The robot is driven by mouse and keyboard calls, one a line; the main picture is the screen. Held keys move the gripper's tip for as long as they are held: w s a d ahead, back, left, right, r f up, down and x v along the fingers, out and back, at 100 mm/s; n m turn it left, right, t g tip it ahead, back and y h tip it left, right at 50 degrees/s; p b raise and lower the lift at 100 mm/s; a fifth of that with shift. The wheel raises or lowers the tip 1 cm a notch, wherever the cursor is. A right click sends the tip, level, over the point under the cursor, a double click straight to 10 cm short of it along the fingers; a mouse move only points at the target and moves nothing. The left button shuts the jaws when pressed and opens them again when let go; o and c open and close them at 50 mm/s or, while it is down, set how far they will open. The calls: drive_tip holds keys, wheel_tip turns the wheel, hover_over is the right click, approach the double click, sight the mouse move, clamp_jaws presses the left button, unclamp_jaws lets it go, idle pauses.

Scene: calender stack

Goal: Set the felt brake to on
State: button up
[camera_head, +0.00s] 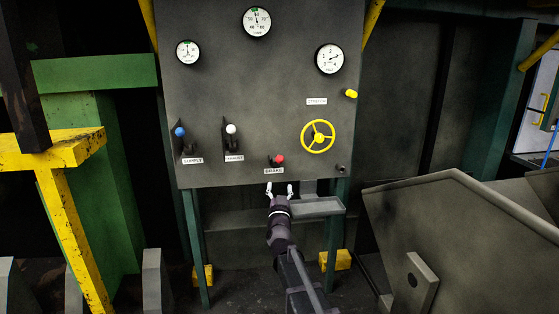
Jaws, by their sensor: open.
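The brake control (279,159) is a small lever with a red knob, low on the grey panel. A white label reading BRAKE (274,171) sits just under it. My gripper (279,188) is open and empty. In the picture it is just below the label, near the panel's bottom edge, with its fingers pointing up. I see no contact between the fingers and the red knob. The on and off marks of the brake are too small to read.
The panel (250,100) also has a blue-knobbed supply lever (180,132), a white-knobbed lever (231,130), a yellow handwheel (318,136), a yellow knob (351,93) and three gauges. A grey shelf (318,207) is below. A large grey bin (460,230) stands at right.

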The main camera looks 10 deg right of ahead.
sight(280, 159)
drive_tip(key=p+x, duration=0.5)
drive_tip(key=x, duration=0.8)
drive_tip(key=shift+w+r, duration=0.2)
drive_tip(key=shift+w, duration=0.15)
drive_tip(key=shift+d, duration=0.1)
clamp_jaws()
